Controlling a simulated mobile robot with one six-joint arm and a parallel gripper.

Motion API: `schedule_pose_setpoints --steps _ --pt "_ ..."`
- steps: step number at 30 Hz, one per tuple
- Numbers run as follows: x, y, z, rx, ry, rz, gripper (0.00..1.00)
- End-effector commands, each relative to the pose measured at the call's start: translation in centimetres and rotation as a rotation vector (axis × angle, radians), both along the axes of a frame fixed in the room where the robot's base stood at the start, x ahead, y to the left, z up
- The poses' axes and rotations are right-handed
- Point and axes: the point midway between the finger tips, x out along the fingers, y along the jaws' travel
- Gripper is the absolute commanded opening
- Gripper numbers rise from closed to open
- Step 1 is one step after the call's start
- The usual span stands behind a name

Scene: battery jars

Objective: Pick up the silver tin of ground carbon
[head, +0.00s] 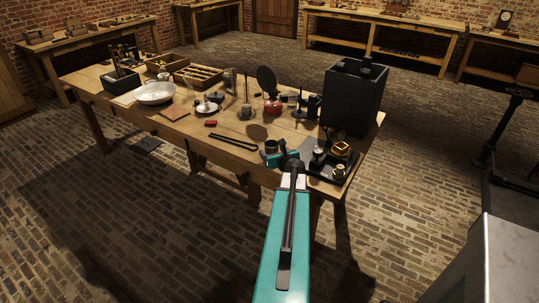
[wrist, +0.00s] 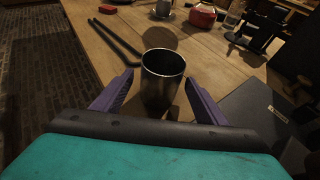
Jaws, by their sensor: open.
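A silver-grey metal tin (wrist: 162,85) stands upright on the wooden table in the wrist view. Its open top faces up, and its contents are too dark to make out. My gripper (wrist: 160,95) is open, with one purple finger on each side of the tin and a gap showing beside each. In the head view the tin (head: 271,147) stands near the table's front edge, partly covered by my gripper (head: 280,158) and teal arm.
A black tray (head: 345,176) with dark and brass pieces lies close to the right of the tin. Black tongs (head: 233,142) lie to its left. Behind are a red kettle (head: 272,107), a grey mug (head: 246,113) and a tall black box (head: 352,97). Bare wood surrounds the tongs.

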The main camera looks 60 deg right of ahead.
Motion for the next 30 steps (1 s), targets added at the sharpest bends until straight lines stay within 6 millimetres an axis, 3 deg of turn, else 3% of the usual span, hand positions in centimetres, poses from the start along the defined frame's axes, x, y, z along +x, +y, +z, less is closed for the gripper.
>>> schedule_pose_setpoints --steps 10,30 --pt "0.5 -0.4 -0.3 0.0 0.0 0.001 0.67" --pt "3.7 -3.0 -2.1 0.0 0.0 0.001 0.67"
